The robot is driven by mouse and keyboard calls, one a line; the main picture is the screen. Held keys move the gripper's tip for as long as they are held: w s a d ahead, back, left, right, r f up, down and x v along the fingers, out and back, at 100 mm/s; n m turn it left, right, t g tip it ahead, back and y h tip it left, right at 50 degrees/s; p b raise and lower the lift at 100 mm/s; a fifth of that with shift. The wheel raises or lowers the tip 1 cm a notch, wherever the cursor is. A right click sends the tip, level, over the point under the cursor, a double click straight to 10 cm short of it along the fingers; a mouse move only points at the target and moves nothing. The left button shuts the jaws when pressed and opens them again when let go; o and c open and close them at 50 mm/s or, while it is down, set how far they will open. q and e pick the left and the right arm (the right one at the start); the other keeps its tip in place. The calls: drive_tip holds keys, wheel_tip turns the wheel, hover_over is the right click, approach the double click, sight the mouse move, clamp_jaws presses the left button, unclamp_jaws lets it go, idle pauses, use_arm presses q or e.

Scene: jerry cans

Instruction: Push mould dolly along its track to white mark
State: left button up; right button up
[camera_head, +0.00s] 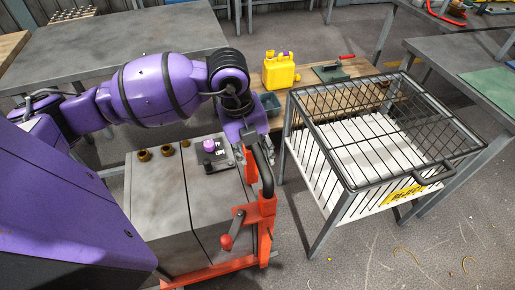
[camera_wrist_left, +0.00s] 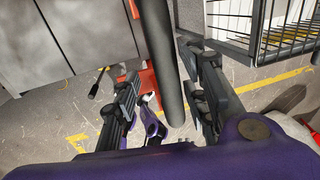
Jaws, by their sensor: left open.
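The mould dolly has a grey two-part mould block (camera_head: 185,205) on an orange frame (camera_head: 262,228) with a black bar handle (camera_head: 267,172). My left gripper (camera_head: 255,150) is at the top of this handle. In the left wrist view the handle (camera_wrist_left: 160,60) passes between the two open fingers of the gripper (camera_wrist_left: 166,95), with gaps visible beside it. I cannot tell whether either finger touches it. The grey block (camera_wrist_left: 70,40) also shows there at upper left. I cannot make out the track or a white mark. My right gripper is not in view.
A wire cage stand (camera_head: 345,210) is close to the right of the dolly. Behind is a wooden bench (camera_head: 310,85) with a yellow jerry can (camera_head: 279,71). A grey table (camera_head: 130,40) is at back left. Yellow lines (camera_wrist_left: 270,80) mark the floor. Open floor lies in front of the cage.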

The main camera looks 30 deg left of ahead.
use_arm(q)
drive_tip(key=shift+w+d, duration=0.2)
drive_tip(key=shift+w, duration=0.05)
drive_tip(key=shift+r, duration=0.55)
wheel_tip(320, 180, up, 11)
drive_tip(key=s+a, duration=0.1)
drive_tip(key=shift+s+a, duration=0.3)
drive_tip(key=shift+s, duration=0.1)
drive_tip(key=shift+f, duration=0.15)
